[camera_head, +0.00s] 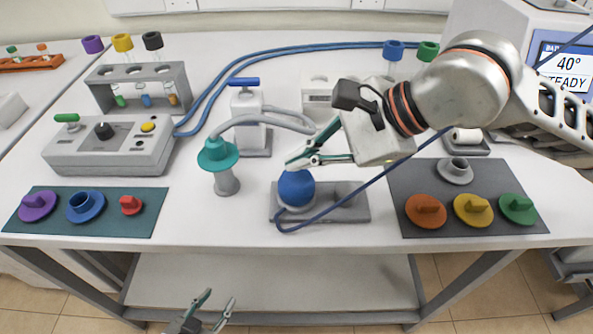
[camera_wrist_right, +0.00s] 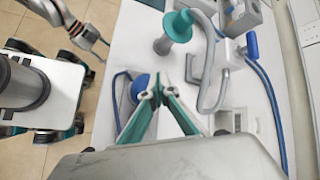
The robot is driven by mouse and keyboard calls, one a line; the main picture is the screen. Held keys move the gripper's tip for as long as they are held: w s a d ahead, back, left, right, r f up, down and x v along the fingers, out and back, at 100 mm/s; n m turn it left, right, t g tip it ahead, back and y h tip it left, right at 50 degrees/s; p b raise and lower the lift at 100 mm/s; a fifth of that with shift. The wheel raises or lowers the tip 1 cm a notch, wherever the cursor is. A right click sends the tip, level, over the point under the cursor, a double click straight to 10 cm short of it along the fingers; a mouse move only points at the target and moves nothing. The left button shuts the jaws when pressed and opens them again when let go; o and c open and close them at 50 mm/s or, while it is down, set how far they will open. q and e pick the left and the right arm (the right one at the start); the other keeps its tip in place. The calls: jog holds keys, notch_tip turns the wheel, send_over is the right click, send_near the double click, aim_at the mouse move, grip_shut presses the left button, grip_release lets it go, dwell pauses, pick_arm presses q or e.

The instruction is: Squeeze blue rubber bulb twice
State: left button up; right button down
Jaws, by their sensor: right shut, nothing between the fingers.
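The blue rubber bulb (camera_head: 296,188) sits in a grey holder (camera_head: 345,207) near the front middle of the table. A thin dark blue tube runs from it. In the right wrist view the bulb (camera_wrist_right: 139,86) shows beside my fingers, partly hidden by them. My right gripper (camera_head: 289,165) reaches in from the right, its fingertips together just above the bulb. It holds nothing; whether it touches the bulb I cannot tell. My left gripper (camera_head: 220,295) is low, in front of the table's front edge, with its fingers apart and empty.
A teal-topped funnel piece (camera_head: 218,156) with a grey hose stands left of the bulb. A white pump-like stand (camera_head: 247,105) is behind. A teal mat (camera_head: 105,228) with coloured caps lies left, a dark mat (camera_head: 470,175) with caps right.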

aim_at(301, 176)
jog(key=shift+r+p, duration=1.1)
jog(key=shift+r, duration=1.45)
pick_arm(q)
jog(key=r, duration=0.1)
jog(key=w+r, duration=0.1)
jog(key=r, duration=0.1)
jog(key=shift+t, duration=0.3)
grip_shut()
